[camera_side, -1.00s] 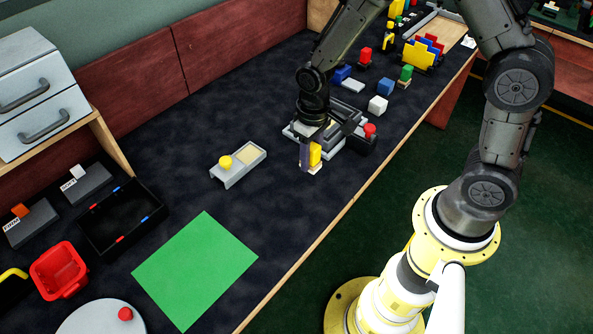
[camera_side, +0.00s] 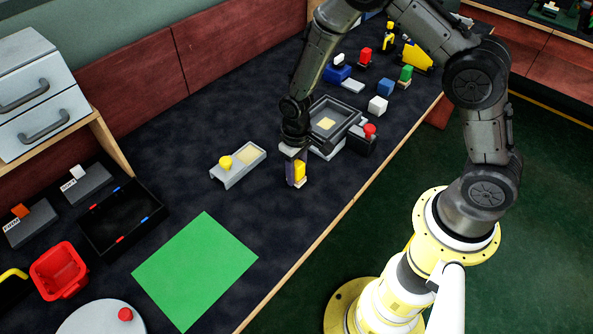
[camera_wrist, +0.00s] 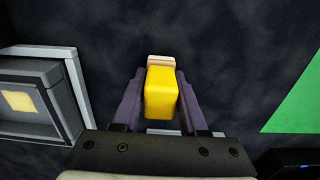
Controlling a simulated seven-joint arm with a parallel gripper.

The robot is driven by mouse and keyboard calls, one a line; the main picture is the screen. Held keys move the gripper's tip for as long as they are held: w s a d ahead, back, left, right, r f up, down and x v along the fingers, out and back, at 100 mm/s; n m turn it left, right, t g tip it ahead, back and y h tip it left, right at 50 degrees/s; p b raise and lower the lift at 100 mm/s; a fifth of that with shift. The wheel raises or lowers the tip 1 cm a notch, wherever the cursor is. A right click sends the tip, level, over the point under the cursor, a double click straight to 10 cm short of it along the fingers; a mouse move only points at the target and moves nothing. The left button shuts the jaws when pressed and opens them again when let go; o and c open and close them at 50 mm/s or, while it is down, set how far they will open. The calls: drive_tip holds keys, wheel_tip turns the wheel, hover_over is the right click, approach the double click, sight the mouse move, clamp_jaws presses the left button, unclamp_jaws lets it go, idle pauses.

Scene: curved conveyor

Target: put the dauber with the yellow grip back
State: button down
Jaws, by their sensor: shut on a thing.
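The dauber's yellow grip (camera_wrist: 161,95) is between the two fingers of my gripper (camera_wrist: 155,98) in the wrist view, with a pale pad showing past its far end. In the side view my gripper (camera_side: 296,172) is shut on the dauber (camera_side: 300,171), held upright with its pale foot low over the dark table; I cannot tell whether it touches. A grey tray with a pale yellow square (camera_side: 327,124) lies just behind and right of my gripper. It also shows at the left of the wrist view (camera_wrist: 18,101).
A grey holder with a yellow knob (camera_side: 225,162) and a pale recess stands left of my gripper. A red-knobbed dark block (camera_side: 369,131) stands right of the tray. A green sheet (camera_side: 195,270) lies front left. Dark table between the holder and sheet is clear.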

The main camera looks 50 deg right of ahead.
drive_tip(key=shift+f, duration=0.1)
drive_tip(key=shift+c, duration=2.2)
unclamp_jaws()
wheel_tip(320, 180, up, 11)
drive_tip(key=shift+r, duration=0.9)
wheel_tip(320, 180, up, 8)
drive_tip(key=t, duration=0.1)
hover_over(296, 162)
drive_tip(key=s+d, duration=0.2)
drive_tip(key=s, duration=0.2)
drive_tip(key=s+d+r+t, duration=0.1)
drive_tip(key=s+r+t, duration=0.1)
drive_tip(key=s+r, duration=0.3)
drive_tip(key=s+d+r+t, duration=0.1)
drive_tip(key=s+r, duration=0.4)
drive_tip(key=s, duration=0.7)
drive_tip(key=shift+s+d+r+t, duration=0.25)
drive_tip(key=shift+d+t, duration=0.1)
drive_tip(key=shift+t, duration=0.45)
